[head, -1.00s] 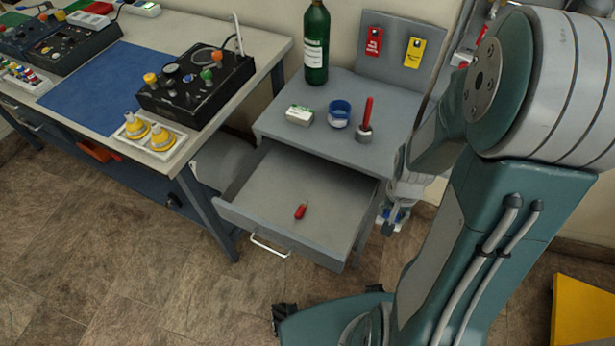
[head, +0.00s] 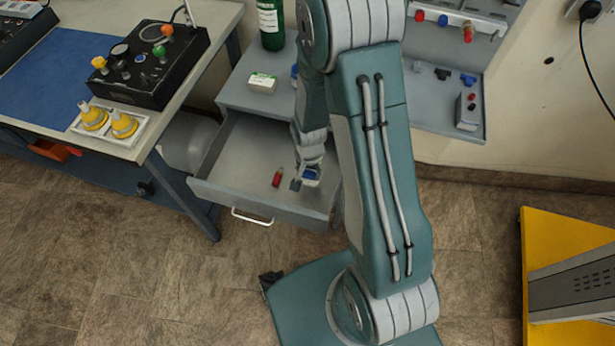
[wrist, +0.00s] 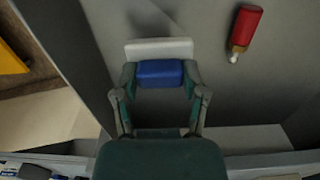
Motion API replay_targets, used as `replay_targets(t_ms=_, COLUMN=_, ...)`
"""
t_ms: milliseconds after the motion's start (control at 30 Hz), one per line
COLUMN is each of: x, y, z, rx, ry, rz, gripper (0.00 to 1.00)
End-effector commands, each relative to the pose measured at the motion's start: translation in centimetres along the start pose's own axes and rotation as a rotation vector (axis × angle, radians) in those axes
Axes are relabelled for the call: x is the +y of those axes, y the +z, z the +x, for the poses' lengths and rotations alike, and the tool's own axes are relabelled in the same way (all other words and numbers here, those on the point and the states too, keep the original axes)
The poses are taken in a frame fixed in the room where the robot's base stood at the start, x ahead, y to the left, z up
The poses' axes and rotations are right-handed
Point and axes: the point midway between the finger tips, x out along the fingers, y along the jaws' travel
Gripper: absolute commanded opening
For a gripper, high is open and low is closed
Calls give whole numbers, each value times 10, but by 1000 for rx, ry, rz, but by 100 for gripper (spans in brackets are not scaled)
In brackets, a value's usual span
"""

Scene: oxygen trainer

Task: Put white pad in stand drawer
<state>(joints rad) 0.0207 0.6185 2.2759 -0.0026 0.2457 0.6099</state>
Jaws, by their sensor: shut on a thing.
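My gripper (head: 302,180) is over the right part of the open stand drawer (head: 240,165). In the wrist view my gripper (wrist: 159,76) is shut on a blue block-like part, with the white pad (wrist: 160,48) directly beyond it. They look like one piece, a white pad with a blue grip. The drawer floor (wrist: 200,25) lies below in the wrist view. I cannot tell whether the pad touches it. A small red bottle (head: 278,177) lies in the drawer, left of my gripper, and also shows in the wrist view (wrist: 244,30).
The stand top (head: 238,95) holds a small white-green box (head: 262,82) and a green bottle (head: 270,25). A workbench (head: 215,20) with a black control box (head: 150,65) stands left. My arm hides part of the stand. A yellow object (head: 560,235) stands right.

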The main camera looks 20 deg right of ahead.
Motion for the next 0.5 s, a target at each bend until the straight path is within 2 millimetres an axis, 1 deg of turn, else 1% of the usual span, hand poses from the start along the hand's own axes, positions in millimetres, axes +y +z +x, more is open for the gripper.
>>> replay_targets(t_ms=33, x=-4, y=0, z=6, rx=-3, ry=1, rz=-2, gripper=16)
replay_targets(t_ms=200, x=-2, y=0, z=29, rx=-5, ry=1, rz=1, gripper=16)
replay_targets(t_ms=300, x=-2, y=0, z=34, rx=-2, ry=1, rz=0, gripper=16)
replay_targets(t_ms=500, x=-3, y=0, z=34, rx=-1, ry=0, rz=0, gripper=16)
